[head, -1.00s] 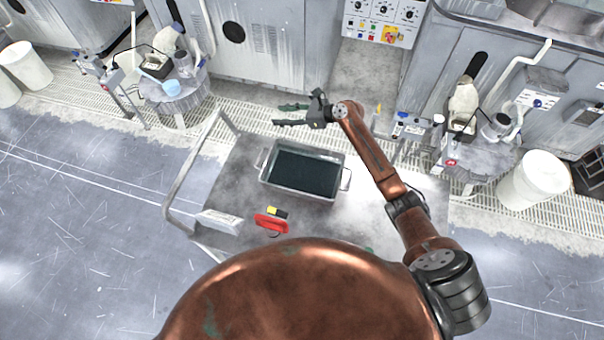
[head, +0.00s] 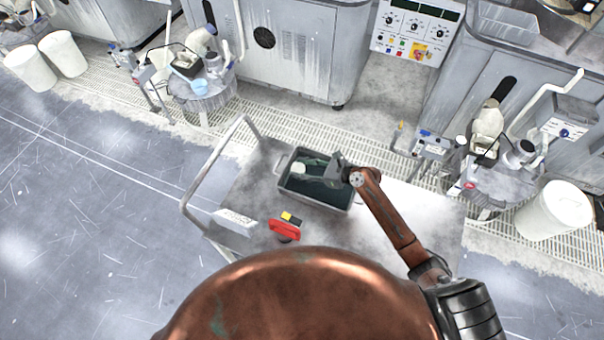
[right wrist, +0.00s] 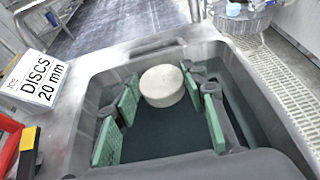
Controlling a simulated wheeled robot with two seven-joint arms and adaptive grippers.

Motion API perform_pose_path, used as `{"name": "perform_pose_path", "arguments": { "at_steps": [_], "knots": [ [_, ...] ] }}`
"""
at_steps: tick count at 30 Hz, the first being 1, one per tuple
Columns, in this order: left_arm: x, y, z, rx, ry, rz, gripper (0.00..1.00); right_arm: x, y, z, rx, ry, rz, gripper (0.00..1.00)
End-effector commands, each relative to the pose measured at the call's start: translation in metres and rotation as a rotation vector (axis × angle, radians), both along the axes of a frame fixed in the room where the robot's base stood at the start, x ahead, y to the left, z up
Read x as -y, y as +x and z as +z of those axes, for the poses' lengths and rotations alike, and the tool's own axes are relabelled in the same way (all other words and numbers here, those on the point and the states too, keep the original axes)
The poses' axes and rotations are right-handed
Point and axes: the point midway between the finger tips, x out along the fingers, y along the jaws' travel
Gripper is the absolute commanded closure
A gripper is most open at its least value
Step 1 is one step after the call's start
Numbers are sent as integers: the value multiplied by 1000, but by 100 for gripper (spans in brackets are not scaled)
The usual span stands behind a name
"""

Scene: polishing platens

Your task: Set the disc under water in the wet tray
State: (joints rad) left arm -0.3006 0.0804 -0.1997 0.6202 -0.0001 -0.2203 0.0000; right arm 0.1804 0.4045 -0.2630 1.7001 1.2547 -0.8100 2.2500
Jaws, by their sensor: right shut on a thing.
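The wet tray (head: 313,203) is a grey open container with dark water, standing on a metal cart. It fills much of the right wrist view (right wrist: 92,100). My right gripper (head: 308,168) is over the tray with its fingers pointing left. Its green pads (right wrist: 128,105) are shut on a pale round disc (right wrist: 162,86), which sits between the fingertips. The disc also shows small and pale in the head view (head: 299,168). It is inside the tray's outline; I cannot tell whether it touches the water. My left gripper is not in view.
A white card or box marked "DISCS 20 mm" (right wrist: 36,80) lies left of the tray. A red object (head: 285,230) and a yellow-and-black piece (head: 291,217) lie in front. The cart's rail (head: 215,165) borders its left side. The cart top is clear right of the tray.

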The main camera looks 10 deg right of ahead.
Motion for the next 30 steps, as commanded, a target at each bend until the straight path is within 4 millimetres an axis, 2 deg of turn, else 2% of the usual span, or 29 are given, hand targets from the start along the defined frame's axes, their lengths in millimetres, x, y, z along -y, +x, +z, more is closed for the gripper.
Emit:
{"name": "perform_pose_path", "arguments": {
  "at_steps": [1, 6, 17, 18, 25, 30],
  "knots": [
    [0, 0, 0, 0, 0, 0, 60, -2, -5, -6, -4, 2, 0, 87],
    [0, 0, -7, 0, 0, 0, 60, -2, -4, -32, -4, 2, -1, 87],
    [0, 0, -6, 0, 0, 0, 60, -1, -3, -36, -3, 2, 0, 87],
    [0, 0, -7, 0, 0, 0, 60, -1, -4, -37, -2, 1, 1, 60],
    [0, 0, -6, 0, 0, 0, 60, -1, -4, -37, -3, 1, 1, 44],
    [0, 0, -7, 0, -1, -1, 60, -1, -4, -37, -2, 0, 0, 43]
  ]
}}
